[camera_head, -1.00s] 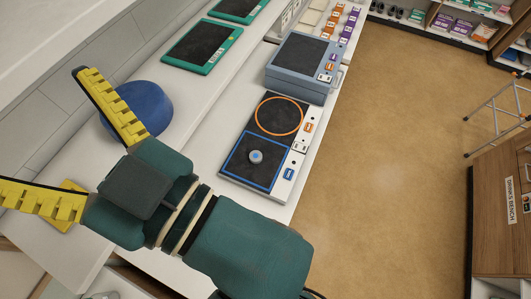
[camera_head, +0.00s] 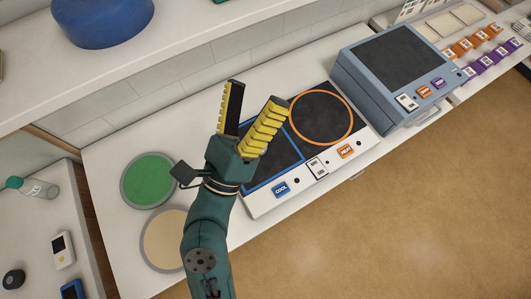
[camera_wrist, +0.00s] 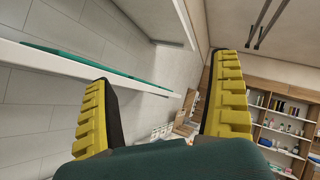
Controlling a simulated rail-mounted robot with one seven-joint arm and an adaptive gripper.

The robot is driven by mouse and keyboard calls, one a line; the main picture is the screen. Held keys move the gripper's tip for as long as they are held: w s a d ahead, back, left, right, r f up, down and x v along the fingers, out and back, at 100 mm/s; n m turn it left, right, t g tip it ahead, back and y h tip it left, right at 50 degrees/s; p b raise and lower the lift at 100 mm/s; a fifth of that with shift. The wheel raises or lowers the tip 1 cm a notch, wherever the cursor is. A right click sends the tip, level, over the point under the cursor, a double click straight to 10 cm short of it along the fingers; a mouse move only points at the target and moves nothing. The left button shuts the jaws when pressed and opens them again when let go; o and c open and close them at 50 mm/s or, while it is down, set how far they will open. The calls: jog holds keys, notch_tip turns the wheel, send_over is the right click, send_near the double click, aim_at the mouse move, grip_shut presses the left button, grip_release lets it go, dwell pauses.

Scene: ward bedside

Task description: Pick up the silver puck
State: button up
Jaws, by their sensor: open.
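The silver puck does not show in either current view. The blue-outlined COOL pad (camera_head: 268,170), where it sat a second ago, is partly covered by my gripper (camera_head: 256,92) in the head view, so the puck may be hidden behind it. My gripper's yellow ribbed fingers are spread apart and empty. They overlap the upper left of the pad in the picture; their height above it is hard to judge. In the wrist view, the open fingers (camera_wrist: 163,70) point toward the wall and far shelves, with no puck between them.
The orange-ringed HEAT pad (camera_head: 321,118) adjoins the COOL pad. A blue-grey box (camera_head: 350,75) stands to its right. Green (camera_head: 148,180) and beige (camera_head: 165,240) discs lie on the counter at left. A raised shelf (camera_head: 190,50) with a blue round object (camera_head: 100,22) runs behind.

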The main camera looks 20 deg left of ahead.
jog(key=s+a+f+m+g+b, duration=0.1)
jog(key=s+f+m+g, duration=0.1)
jog(key=f, duration=0.9)
jog(key=s+a+f+m+g+y+b, duration=0.1)
jog(key=f+g, duration=0.4)
jog(key=f, duration=0.6)
jog(key=s+a+f+m+g+b, duration=0.3)
jog(key=f+g, duration=0.1)
jog(key=f, duration=0.7)
jog(key=shift+s+f+m, duration=0.1)
jog(key=shift+f+m, duration=0.3)
jog(key=b+x, duration=0.1)
jog(key=x, duration=0.9)
jog(key=shift+w+a, duration=0.1)
jog(key=shift+w, duration=0.15)
jog(key=x, duration=0.2)
jog(key=b+x, duration=0.1)
jog(key=x, duration=0.2)
jog(key=shift+w+a+f+b, duration=0.1)
jog(key=shift+w+a+b, duration=0.1)
jog(key=shift+w+b, duration=0.2)
jog(key=shift+s, duration=0.1)
jog(key=shift+c, duration=0.3)
